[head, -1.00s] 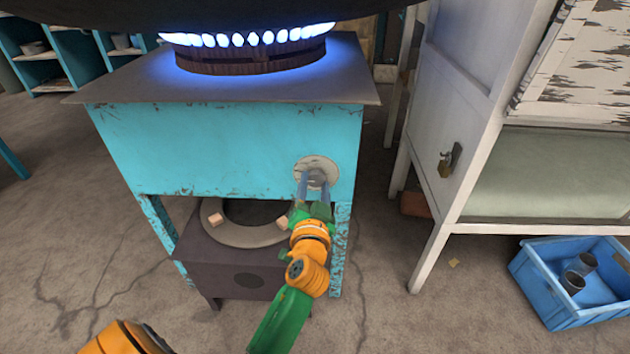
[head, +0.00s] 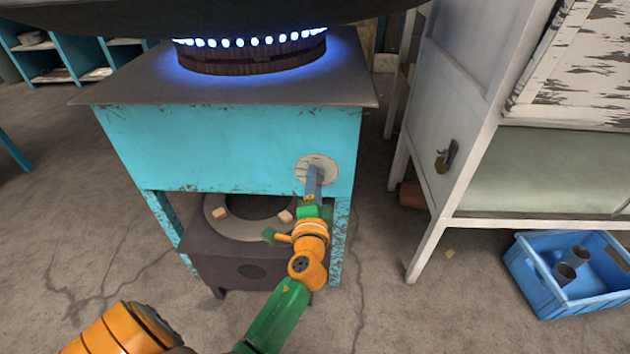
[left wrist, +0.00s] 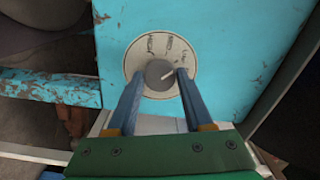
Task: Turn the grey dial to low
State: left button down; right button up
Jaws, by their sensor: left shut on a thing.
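The grey dial (left wrist: 158,75) shows in the left wrist view, in the middle of a round pale plate (left wrist: 134,58) with worn lettering along its upper edge. The light mark on the dial points right and slightly up, towards the right-hand lettering, which looks like LOW. My left gripper (head: 314,172) is shut on the dial, with one blue-grey finger on each side of it. In the head view the fingers hide most of the dial. The plate (head: 328,162) is on the front of the turquoise stove (head: 220,150). My right gripper is not in view.
The burner (head: 250,62) has a ring of short blue flames (head: 255,41) under a large dark pan (head: 200,18). A dark stand (head: 215,255) is below the stove. A white cabinet (head: 452,90) and a blue crate (head: 548,298) stand to the right.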

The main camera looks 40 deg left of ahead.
pick_arm(q)
jog(key=shift+m, duration=0.4)
jog(key=shift+c, duration=1.5)
grip_release()
jog(key=shift+a, duration=0.1)
jog(key=v, duration=0.7)
